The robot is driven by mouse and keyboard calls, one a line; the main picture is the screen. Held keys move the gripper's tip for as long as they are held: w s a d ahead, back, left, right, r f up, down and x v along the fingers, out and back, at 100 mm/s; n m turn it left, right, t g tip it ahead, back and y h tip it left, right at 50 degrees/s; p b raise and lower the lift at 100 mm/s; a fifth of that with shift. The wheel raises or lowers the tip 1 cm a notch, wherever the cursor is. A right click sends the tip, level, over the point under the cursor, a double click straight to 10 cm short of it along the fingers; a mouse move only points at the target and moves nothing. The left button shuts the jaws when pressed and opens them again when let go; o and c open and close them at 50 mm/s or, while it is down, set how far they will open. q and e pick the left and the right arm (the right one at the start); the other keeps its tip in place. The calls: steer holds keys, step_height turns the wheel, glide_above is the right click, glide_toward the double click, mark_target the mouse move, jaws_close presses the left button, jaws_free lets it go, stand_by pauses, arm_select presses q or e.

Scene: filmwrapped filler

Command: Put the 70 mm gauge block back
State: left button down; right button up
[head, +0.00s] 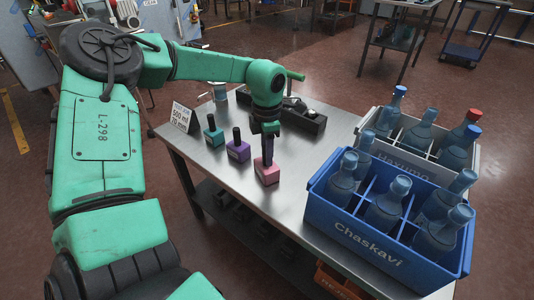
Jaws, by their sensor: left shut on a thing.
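My left gripper (268,132) reaches down over the steel table and is shut on the dark upright handle of a pink block (267,174). The pink block is upright, at or just above the table top; I cannot tell whether it touches. A purple block (238,153) and a teal block (214,138), each with a dark handle, stand to its left. The markings on the blocks are too small to read, so I cannot tell their sizes. A small sign (183,118) stands beside the teal block. My right gripper is not in view.
A blue crate (368,246) and a grey crate (410,168) with several bottles fill the table's right side. A black tray (308,121) lies behind my gripper. The table (289,196) is bare between the pink block and the blue crate.

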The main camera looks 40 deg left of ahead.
arm_select(q)
steer(key=c, duration=1)
jaws_free()
steer(key=o, duration=0.4)
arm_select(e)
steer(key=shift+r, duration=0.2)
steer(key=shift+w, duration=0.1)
arm_select(q)
step_height(320, 180, up, 12)
steer(key=p, duration=0.1)
steer(key=shift+p, duration=0.4)
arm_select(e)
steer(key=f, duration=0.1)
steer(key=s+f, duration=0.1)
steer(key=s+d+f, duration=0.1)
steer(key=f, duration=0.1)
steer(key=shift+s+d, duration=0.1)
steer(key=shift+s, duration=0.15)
